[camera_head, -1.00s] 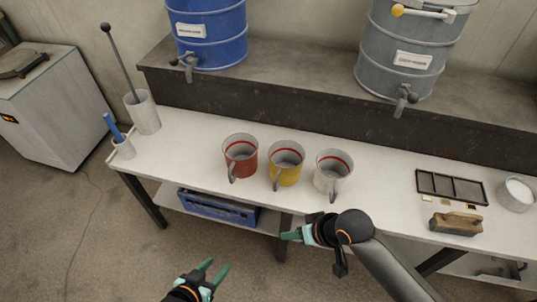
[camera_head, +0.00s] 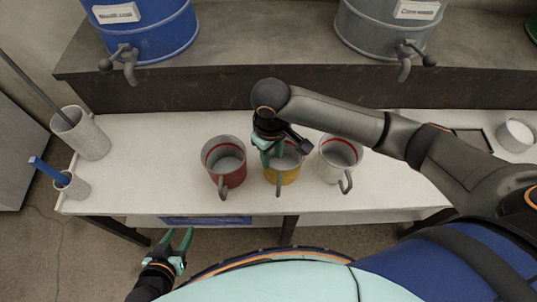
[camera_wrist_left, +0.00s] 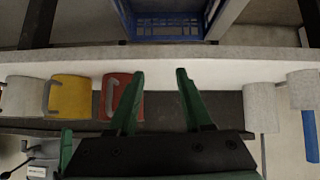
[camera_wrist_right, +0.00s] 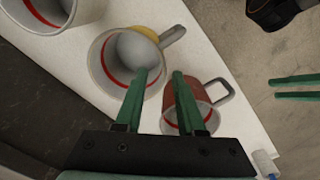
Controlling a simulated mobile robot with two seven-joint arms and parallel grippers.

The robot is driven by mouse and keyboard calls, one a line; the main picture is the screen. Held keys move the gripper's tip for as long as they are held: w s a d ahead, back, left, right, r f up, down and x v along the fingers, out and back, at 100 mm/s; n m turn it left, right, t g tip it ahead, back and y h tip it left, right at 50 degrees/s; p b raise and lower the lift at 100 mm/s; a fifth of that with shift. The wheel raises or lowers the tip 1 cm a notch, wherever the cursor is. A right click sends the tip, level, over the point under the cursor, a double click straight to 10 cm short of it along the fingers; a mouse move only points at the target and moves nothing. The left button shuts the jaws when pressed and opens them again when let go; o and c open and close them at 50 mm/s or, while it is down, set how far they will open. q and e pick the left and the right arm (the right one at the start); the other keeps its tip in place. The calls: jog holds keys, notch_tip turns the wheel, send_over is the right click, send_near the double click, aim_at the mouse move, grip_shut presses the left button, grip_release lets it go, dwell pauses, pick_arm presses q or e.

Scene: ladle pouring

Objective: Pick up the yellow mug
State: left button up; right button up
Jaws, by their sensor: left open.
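The yellow mug (camera_head: 284,174) stands upright on the white table between the red mug (camera_head: 227,165) and the white mug (camera_head: 338,160). My right gripper (camera_head: 271,156) is low at the left side of its mouth, pointing down. In the right wrist view the yellow mug (camera_wrist_right: 112,52) has one finger over its mouth and the other outside its rim, toward the red mug (camera_wrist_right: 207,92). The fingers stand apart, with a gap between them; contact with the rim is hard to tell. My left gripper (camera_head: 177,240) is open and empty in front of the table.
The white table (camera_head: 140,190) carries a tall pot (camera_head: 85,135) and a small cup with a blue handle (camera_head: 72,187) at its left. Blue (camera_head: 150,30) and grey (camera_head: 385,30) drums with taps stand on the shelf behind. A white bowl (camera_head: 516,135) is at the right.

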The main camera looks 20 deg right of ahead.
jog(key=b, duration=0.2)
send_over(273, 181)
notch_tip(273, 181, down, 6)
jog(key=shift+f, duration=0.25)
notch_tip(273, 181, down, 5)
jog(key=shift+w+a+r+b, duration=0.1)
jog(key=shift+b, duration=0.45)
jog(key=shift+f, duration=0.55)
jog(key=c, duration=0.5)
pick_arm(q)
jog(key=shift+d+f, duration=0.85)
jog(key=shift+f, duration=0.25)
pick_arm(e)
grip_shut()
pick_arm(q)
jog(key=shift+f, duration=0.1)
jog(key=shift+w, duration=0.25)
pick_arm(e)
jog(key=shift+w+r, duration=0.1)
